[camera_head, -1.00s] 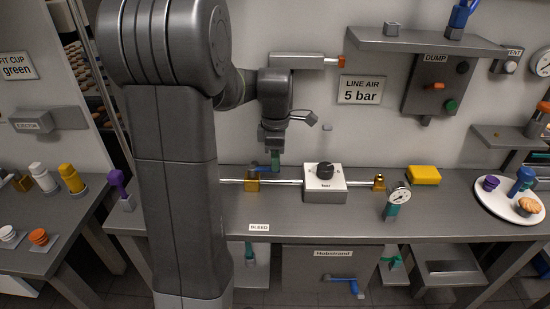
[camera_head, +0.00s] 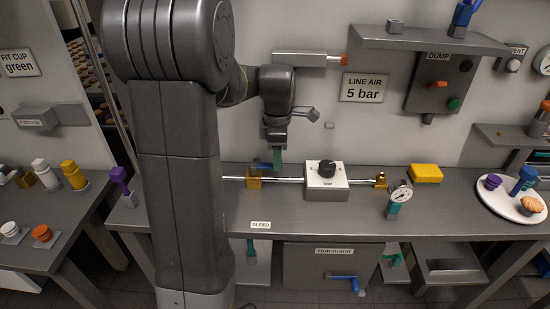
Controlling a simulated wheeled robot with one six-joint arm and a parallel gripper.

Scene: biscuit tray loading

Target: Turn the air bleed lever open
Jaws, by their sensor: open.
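The brass bleed valve (camera_head: 254,181) sits on the horizontal pipe behind the BLEED label (camera_head: 261,225). A dark blue lever (camera_head: 261,166) lies roughly level across its top. A teal upright piece (camera_head: 277,157) stands at the lever's right end; I cannot tell for sure whether it is the lever's grip. My gripper (camera_head: 276,145) points down directly over this teal piece, very close to it. My gripper is open, but its fingers are small and dark. Contact between the fingers and the teal piece cannot be made out.
Right of the valve stand a white regulator box (camera_head: 325,183) with a black knob, a gauge (camera_head: 400,190) and a yellow block (camera_head: 425,173). A plate (camera_head: 512,207) with a muffin is at far right. A shelf (camera_head: 425,40) hangs above. The front bench top is mostly clear.

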